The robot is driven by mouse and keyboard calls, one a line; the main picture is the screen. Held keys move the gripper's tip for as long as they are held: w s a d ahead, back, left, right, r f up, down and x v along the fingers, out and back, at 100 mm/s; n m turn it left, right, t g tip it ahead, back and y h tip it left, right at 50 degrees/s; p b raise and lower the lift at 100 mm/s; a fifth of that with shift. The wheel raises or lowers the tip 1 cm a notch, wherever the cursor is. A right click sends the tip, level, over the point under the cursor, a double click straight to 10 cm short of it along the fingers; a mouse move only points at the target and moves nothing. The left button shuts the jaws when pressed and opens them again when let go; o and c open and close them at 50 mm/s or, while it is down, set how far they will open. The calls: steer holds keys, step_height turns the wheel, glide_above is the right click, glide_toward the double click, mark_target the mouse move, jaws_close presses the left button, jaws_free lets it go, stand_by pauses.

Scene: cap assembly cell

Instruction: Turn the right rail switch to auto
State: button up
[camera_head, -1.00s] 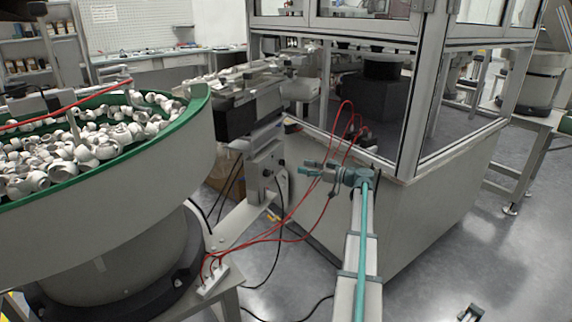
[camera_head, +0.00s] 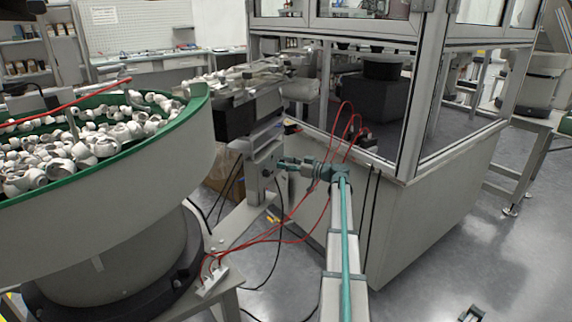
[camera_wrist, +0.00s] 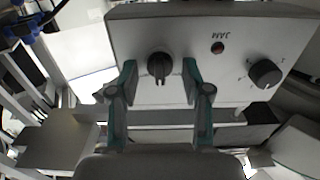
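A grey control panel (camera_wrist: 215,25) fills the top of the wrist view, its lettering upside down. It carries a black switch knob (camera_wrist: 159,66) with a raised grip bar pointing roughly up-down in the picture, and a second black dial (camera_wrist: 265,73) with scale marks to the right. My gripper (camera_wrist: 159,70) is open, its two teal fingers on either side of the switch knob; I cannot tell whether they touch it. In the head view my gripper (camera_head: 284,163) is at the control box (camera_head: 256,160) under the rail; the knobs there are too small to make out.
The green-rimmed bowl feeder (camera_head: 110,190) full of white caps stands left. Red hoses (camera_head: 318,222) loop beside my arm. A framed enclosure (camera_head: 425,215) stands right.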

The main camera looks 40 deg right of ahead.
jaws_close()
steer(key=shift+m, duration=0.4)
steer(key=shift+d+m+p, duration=0.15)
steer(key=shift+m+p, duration=1)
steer(key=shift+m, duration=2.95)
steer(key=shift+f, duration=0.1)
steer(key=shift+o, duration=1.2)
jaws_free()
